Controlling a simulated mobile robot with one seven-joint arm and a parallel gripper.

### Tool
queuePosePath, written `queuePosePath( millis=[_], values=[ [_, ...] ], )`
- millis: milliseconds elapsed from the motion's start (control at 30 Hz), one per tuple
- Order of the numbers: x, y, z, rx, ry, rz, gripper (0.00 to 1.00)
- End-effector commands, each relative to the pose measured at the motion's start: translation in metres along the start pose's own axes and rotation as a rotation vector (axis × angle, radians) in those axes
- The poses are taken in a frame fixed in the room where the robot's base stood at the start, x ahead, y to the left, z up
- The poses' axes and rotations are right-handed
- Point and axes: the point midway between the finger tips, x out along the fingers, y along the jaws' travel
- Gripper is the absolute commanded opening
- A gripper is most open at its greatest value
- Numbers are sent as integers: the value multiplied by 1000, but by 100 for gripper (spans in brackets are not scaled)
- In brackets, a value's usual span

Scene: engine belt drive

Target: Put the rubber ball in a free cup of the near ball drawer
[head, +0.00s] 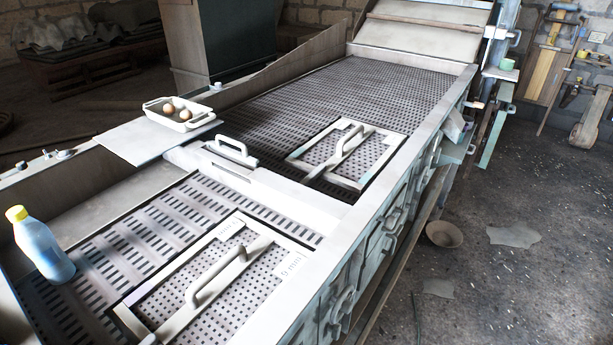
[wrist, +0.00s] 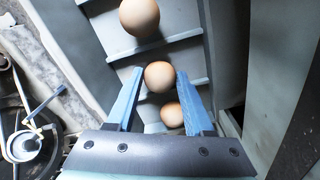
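My gripper (wrist: 160,73) shows in the wrist view as two blue fingers pointing into a grey drawer (wrist: 196,55) with cross dividers. A brown ball (wrist: 160,76) is between the fingertips, its edges very close to both. I cannot tell whether they touch it or whether it is held. A larger-looking brown ball (wrist: 140,17) lies beyond the fingertips. A smaller-looking one (wrist: 172,115) shows between the fingers. I cannot tell which is the rubber ball. The head view does not show my gripper.
A white tray (head: 151,109) with two brown balls (head: 177,111) stands on a flat plate left of the machine. A blue bottle with a yellow cap (head: 42,245) stands at lower left. Handled frames (head: 340,158) lie on the perforated deck. A bowl (head: 444,234) is on the floor at right.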

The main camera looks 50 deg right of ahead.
Motion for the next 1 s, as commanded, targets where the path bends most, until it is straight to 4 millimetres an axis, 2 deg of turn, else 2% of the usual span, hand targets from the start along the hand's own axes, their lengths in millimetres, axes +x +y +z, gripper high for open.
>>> queuePosePath(
  millis=[33, 100, 133, 367, 533, 667, 1000],
  values=[
    [0, 0, 0, 0, 0, 0, 63],
    [0, 0, 0, 0, 0, 0, 76],
    [0, 0, 0, 0, 0, 0, 77],
    [0, 0, 0, 0, 0, 0, 77],
    [-10, -1, 0, 0, 1, -2, 77],
    [-32, -1, 0, -2, 1, -5, 77],
    [-102, -1, 0, -2, 1, -4, 77]
  ],
)
